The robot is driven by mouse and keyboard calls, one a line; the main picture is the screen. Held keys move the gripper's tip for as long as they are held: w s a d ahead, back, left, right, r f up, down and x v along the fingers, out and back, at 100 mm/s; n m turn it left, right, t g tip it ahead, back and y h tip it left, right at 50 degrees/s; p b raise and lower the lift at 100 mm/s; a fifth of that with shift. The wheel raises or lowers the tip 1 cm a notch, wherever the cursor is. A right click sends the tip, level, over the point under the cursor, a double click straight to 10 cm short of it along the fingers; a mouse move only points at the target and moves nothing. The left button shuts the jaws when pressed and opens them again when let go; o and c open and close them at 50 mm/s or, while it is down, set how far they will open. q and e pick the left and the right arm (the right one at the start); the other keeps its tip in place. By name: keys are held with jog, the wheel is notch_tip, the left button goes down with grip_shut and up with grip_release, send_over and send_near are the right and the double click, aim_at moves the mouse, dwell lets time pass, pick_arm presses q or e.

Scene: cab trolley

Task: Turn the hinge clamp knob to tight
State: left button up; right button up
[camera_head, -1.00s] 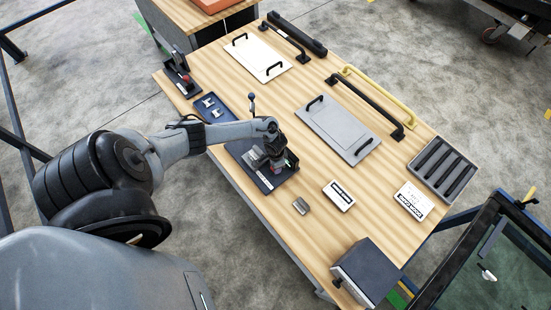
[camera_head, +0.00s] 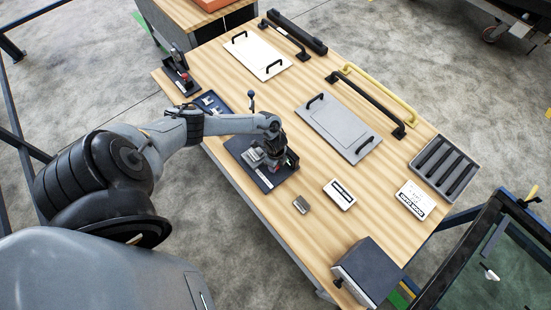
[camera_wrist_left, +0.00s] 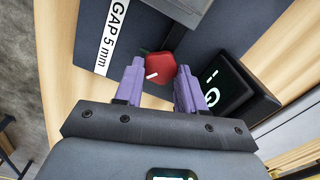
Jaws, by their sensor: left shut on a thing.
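A red knob (camera_wrist_left: 159,66) with a white pointer line shows in the left wrist view, against a dark blue-grey plate (camera_wrist_left: 205,42). My left gripper (camera_wrist_left: 160,72) has its two purple fingers on either side of the knob and is shut on it. The pointer line slants toward the left finger. A white label reading "GAP 5 mm" (camera_wrist_left: 106,38) lies left of the knob, and a black block (camera_wrist_left: 235,88) with white marks stands to its right. In the head view my left gripper (camera_head: 266,162) is over the dark plate (camera_head: 240,148) and hides the knob. My right gripper is not in view.
A grey panel with a handle (camera_head: 335,132), a white panel (camera_head: 255,60) and black and yellow bars (camera_head: 372,92) lie behind. A second red-knobbed fixture (camera_head: 180,75) stands far left.

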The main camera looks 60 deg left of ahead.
pick_arm(q)
jog(key=m+b, duration=0.2)
jog(key=m, duration=0.3)
jog(key=shift+f+m, duration=0.1)
jog(key=shift+m, duration=0.3)
jog(key=m+b, duration=0.2)
jog(key=m, duration=0.2)
jog(key=shift+s+m, duration=0.15)
jog(key=shift+m, duration=0.15)
jog(key=o, duration=1)
jog(key=shift+o, duration=0.3)
jog(key=shift+r, duration=0.2)
notch_tip(320, 180, up, 11)
jog(key=shift+f, duration=0.2)
